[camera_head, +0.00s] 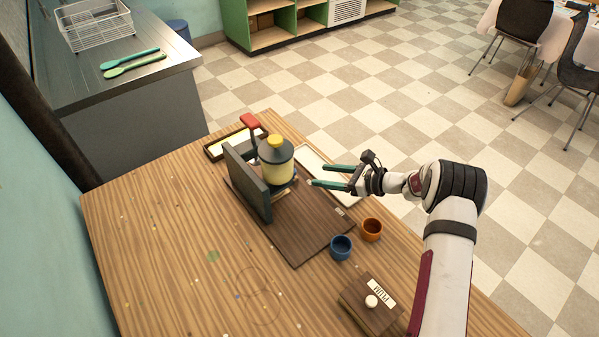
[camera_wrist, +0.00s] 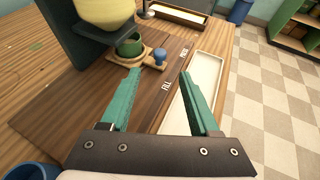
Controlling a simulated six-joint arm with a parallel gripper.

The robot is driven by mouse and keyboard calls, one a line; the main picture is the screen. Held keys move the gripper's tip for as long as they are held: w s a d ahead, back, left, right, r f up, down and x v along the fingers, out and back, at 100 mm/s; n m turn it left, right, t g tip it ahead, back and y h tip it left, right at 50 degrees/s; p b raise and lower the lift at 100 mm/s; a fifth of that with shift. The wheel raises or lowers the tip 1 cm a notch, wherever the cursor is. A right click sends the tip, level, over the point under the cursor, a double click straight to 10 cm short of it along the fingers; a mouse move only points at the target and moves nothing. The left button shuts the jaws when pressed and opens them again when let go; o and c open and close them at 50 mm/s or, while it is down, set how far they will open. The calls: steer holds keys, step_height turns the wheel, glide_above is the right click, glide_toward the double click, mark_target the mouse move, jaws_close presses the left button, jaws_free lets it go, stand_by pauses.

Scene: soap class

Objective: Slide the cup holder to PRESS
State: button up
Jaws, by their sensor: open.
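The cup holder (camera_wrist: 147,62) is a small wooden slide with a green cup (camera_wrist: 130,45) on it and a round blue knob (camera_wrist: 159,55) at its right end. It sits on the dark board (camera_wrist: 85,95), below the yellow tank (camera_head: 277,166) of the dispenser. In the wrist view a FILL label (camera_wrist: 167,85) is on the board nearer me, and a second label (camera_wrist: 184,53), too small to read surely, lies farther along. The holder is between them and the dispenser. My gripper (camera_head: 318,176) is open and empty, just right of the holder; its green fingers (camera_wrist: 162,78) point towards the knob without touching it.
A grey upright panel (camera_head: 247,183) and red lever (camera_head: 250,122) stand at the dispenser. A pale tray (camera_wrist: 207,75) lies along the board's right side. A blue cup (camera_head: 340,249), an orange cup (camera_head: 371,230) and a PLUM-labelled block (camera_head: 360,307) stand nearer. The table's left is clear.

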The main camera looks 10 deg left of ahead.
mark_target(295, 172)
steer(key=x, duration=0.9)
steer(key=shift+w+a, duration=0.1)
steer(key=shift+a, duration=0.05)
jaws_close()
stand_by(1.0)
